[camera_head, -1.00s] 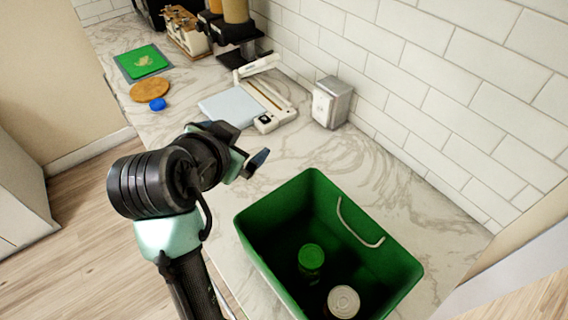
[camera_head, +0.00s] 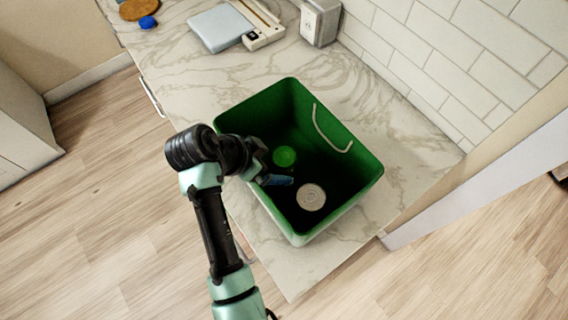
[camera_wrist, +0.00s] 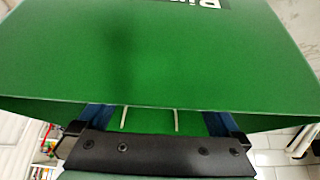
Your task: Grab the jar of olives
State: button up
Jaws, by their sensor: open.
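A jar with a green lid (camera_head: 285,156), seen from above, stands inside the green bin (camera_head: 357,192). It looks like the jar of olives; its label cannot be read. My gripper (camera_head: 274,178) is at the bin's left side, over the near-left rim, with a blue fingertip showing beside the jar, on its near side. In the wrist view my gripper (camera_wrist: 157,118) has its two blue fingers wide apart with nothing between them held. The bin's green wall (camera_wrist: 150,60) fills most of that view, and the jar is not seen there.
A can with a pale round top (camera_head: 311,197) stands in the bin, close to the jar. The bin has a white handle (camera_head: 330,132) on its far wall. A white device (camera_head: 262,25) and a metal dispenser (camera_head: 321,20) stand behind. Marble counter (camera_head: 175,75) is clear at left.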

jog(key=shift+p+x, duration=0.55)
jog(key=shift+x, duration=1.75)
jog(key=shift+d+r, duration=0.1)
jog(key=shift+r, duration=0.05)
grip_shut()
